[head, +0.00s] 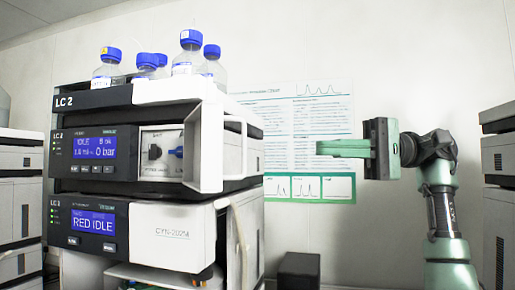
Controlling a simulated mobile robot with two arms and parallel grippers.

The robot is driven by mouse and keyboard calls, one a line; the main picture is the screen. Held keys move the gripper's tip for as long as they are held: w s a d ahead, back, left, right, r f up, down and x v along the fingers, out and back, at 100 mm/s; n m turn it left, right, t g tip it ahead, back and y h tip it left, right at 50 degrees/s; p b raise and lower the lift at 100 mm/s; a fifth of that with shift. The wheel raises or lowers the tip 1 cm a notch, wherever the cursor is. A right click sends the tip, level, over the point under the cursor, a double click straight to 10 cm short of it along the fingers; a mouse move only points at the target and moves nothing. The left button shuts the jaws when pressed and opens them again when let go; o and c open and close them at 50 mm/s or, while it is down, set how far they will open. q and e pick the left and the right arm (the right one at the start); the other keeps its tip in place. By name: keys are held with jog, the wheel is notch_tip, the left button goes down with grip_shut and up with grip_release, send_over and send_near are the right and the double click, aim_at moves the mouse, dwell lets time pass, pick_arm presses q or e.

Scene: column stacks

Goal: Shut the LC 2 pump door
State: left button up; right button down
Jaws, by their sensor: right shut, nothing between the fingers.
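The LC 2 stack (92,97) stands left of centre. Its pump module (60,155) has a lit blue display reading IDLE and 0 bar. The pump door (212,150) looks swung open; it is a white panel seen nearly edge-on at the right side of the module. The pump bay (160,152) beside the display is exposed, with dark and blue fittings inside. My right gripper (320,148) is shut and empty, to the right of the door and clear of it, its green fingers pointing left. My left gripper is out of view.
Blue-capped bottles (188,55) stand on top of the stack. Other stacks stand at the left (20,190) and right (498,160) edges. A poster (310,120) hangs behind. A black box (299,270) sits low.

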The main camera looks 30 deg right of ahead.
jog(key=w+a+p, duration=0.1)
jog(key=a, duration=1.1)
jog(key=shift+w+a, duration=0.2)
jog(key=shift+a, duration=0.2)
jog(key=shift+a+f, duration=0.1)
jog(key=shift+a, duration=0.05)
